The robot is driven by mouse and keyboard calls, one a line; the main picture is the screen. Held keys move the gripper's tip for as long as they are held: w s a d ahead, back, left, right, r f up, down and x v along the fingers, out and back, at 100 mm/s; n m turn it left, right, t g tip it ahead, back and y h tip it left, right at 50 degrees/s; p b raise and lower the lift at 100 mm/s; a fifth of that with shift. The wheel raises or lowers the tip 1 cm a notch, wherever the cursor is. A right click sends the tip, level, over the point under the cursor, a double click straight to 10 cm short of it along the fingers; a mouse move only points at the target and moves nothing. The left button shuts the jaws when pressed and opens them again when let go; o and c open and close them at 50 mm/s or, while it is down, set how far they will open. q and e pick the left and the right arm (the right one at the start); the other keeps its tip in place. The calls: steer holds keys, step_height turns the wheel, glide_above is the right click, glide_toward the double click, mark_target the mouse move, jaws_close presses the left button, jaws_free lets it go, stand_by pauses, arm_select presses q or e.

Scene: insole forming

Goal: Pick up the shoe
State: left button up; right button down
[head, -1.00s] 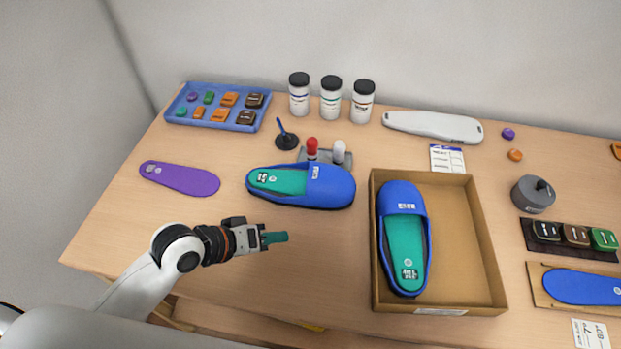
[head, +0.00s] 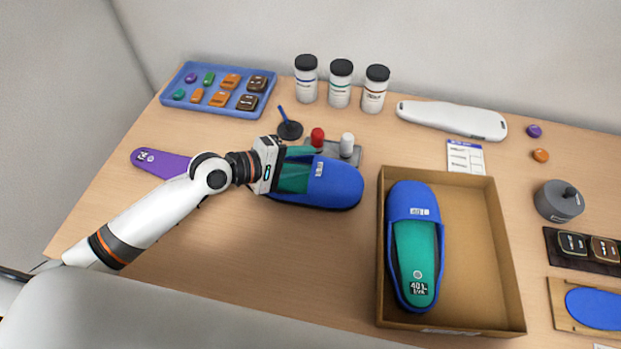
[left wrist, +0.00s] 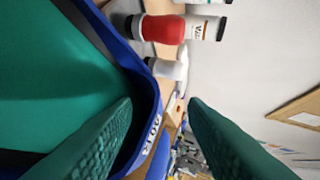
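A blue slipper-like shoe (head: 335,184) with a green insole lies on the table at the middle, its toe to the right. My left gripper (head: 300,164) is at the shoe's heel end and opening, hiding part of it. In the left wrist view the two green textured fingers (left wrist: 160,130) are apart. One overlaps the shoe's opening, and the other shows beyond its blue rim (left wrist: 148,95). I cannot tell whether either touches the shoe. A second blue shoe (head: 413,240) lies in an open cardboard box. My right gripper is out of view.
A grey holder with a red-capped bottle (head: 317,138) and a white-capped bottle (head: 347,145) stands just behind the shoe. The box (head: 480,260) is to the right. A purple insole (head: 160,163) lies left, partly behind my arm. The table front is clear.

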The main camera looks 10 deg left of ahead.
mark_target(317, 158)
arm_select(q)
steer(key=x, duration=0.5)
steer(key=shift+a+f+p, duration=0.15)
steer(key=shift+f+p, duration=0.05)
steer(key=shift+p, duration=0.2)
steer(key=shift+s, duration=0.15)
jaws_close()
steer(key=shift+r, duration=0.1)
